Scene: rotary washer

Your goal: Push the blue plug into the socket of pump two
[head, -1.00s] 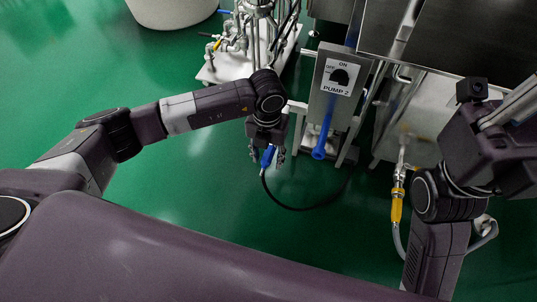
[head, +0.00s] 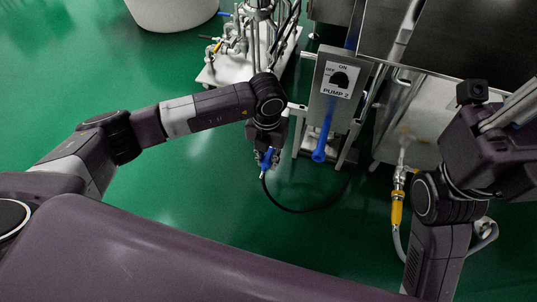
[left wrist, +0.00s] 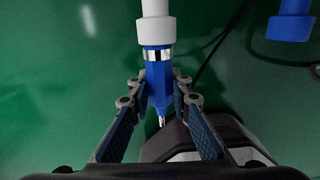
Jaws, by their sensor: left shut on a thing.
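The blue plug (head: 266,160) is between the fingers of my left gripper (head: 268,155), which is shut on it. A black cable runs from the plug's lower end. In the left wrist view the plug (left wrist: 159,78) stands upright between the fingers, with a metal ring above it and a white round part (left wrist: 156,28) over that. I cannot tell whether plug and white part are joined. The pump two box (head: 338,85) carries an ON/OFF dial. A blue tube (head: 320,145) hangs below it, apart from the plug. I cannot make out the socket. My right gripper is out of view.
Steel pipes and valves (head: 240,45) stand left of the pump. A hose with a yellow part (head: 397,208) hangs at right, beside my right arm. A white tub (head: 172,12) stands at the back. Green floor (head: 180,200) is clear at left.

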